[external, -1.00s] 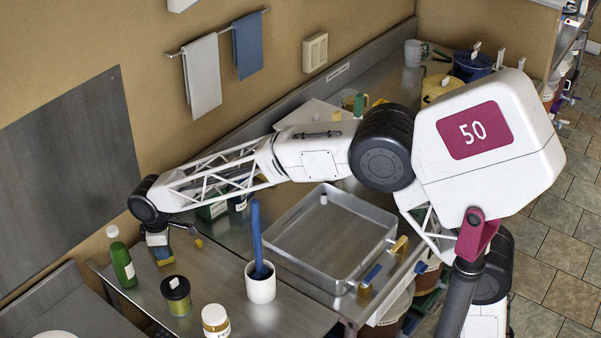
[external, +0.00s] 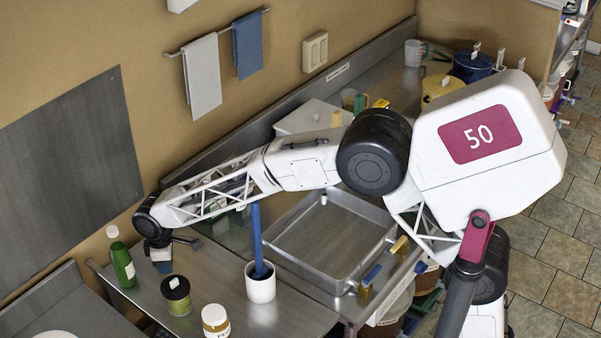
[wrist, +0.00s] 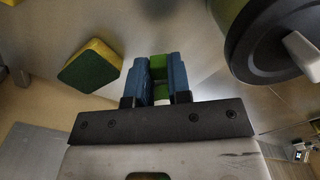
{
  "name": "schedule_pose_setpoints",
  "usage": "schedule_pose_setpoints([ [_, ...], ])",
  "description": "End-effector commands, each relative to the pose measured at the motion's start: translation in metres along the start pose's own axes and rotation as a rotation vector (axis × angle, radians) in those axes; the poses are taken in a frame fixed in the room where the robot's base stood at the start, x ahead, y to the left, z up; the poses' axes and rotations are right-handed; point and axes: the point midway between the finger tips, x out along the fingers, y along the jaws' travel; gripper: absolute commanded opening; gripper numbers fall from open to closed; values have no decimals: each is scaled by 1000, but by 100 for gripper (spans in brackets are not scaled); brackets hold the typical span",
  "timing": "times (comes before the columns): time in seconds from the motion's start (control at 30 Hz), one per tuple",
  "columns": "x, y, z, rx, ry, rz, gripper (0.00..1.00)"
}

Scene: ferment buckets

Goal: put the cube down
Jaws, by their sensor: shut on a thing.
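My gripper (wrist: 159,66) is shut on a green cube (wrist: 158,74), which shows between its two blue fingers in the wrist view. The fingers cover the cube's sides. In the external view my gripper (external: 163,267) points down, low over the left part of the steel counter (external: 215,285). The cube cannot be made out there, and I cannot tell whether it touches the counter.
A black-lidded jar (external: 177,295) stands close to my gripper, also at right in the wrist view (wrist: 275,45). A yellow-green sponge (wrist: 92,66) lies at left there. A green bottle (external: 122,264), white cup (external: 261,283) and white-lidded jar (external: 215,321) stand nearby.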

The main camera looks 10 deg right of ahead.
Motion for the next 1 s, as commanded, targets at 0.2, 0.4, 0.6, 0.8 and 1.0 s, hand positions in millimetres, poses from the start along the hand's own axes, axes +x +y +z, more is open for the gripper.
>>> schedule_pose_setpoints([
  [0.2,3,0,0,0,1,0,0],
  [0.4,4,0,0,0,0,0,0],
  [0.6,22,0,0,0,-1,-1,0],
  [0.8,45,0,0,0,0,0,0],
  [1.0,53,0,0,0,1,1,0],
])
